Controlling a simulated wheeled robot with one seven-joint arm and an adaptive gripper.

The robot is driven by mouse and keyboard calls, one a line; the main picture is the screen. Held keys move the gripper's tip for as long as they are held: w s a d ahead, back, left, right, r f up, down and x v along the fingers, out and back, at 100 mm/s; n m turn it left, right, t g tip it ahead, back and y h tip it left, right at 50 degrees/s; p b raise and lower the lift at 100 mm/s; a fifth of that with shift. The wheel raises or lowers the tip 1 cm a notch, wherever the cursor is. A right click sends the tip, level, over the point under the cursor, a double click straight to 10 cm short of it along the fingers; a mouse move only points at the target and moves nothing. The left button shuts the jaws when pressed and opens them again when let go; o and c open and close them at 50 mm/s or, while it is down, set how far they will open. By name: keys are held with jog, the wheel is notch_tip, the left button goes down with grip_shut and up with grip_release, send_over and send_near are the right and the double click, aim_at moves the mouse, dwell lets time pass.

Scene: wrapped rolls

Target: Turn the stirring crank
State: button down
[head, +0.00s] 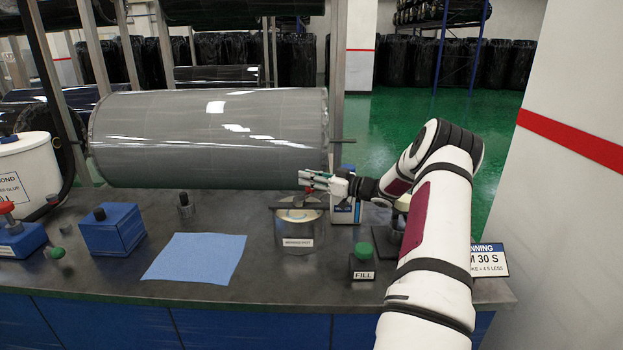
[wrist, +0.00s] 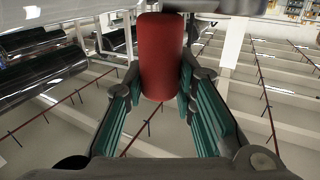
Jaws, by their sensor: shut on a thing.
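My gripper (head: 312,180) is over the labelled clear pot (head: 299,243) on the counter, at the pot's upper right. In the wrist view my gripper (wrist: 162,100) has its green-padded fingers on both sides of a red upright crank handle (wrist: 161,55) and is shut on it. A dark bar (head: 283,207) lies across the pot's top, with pale contents below it. In the head view the fingers hide most of the handle, and its join to the bar is not clear.
A green FILL button (head: 364,252) stands right of the pot. A large grey wrapped roll (head: 210,138) lies behind. A blue cloth (head: 195,257) and blue box (head: 112,230) are at left.

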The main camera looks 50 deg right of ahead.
jog(key=shift+w+r, duration=0.1)
dwell(0.4)
jog(key=c, duration=1.3)
grip_release()
notch_tip(320, 180, up, 10)
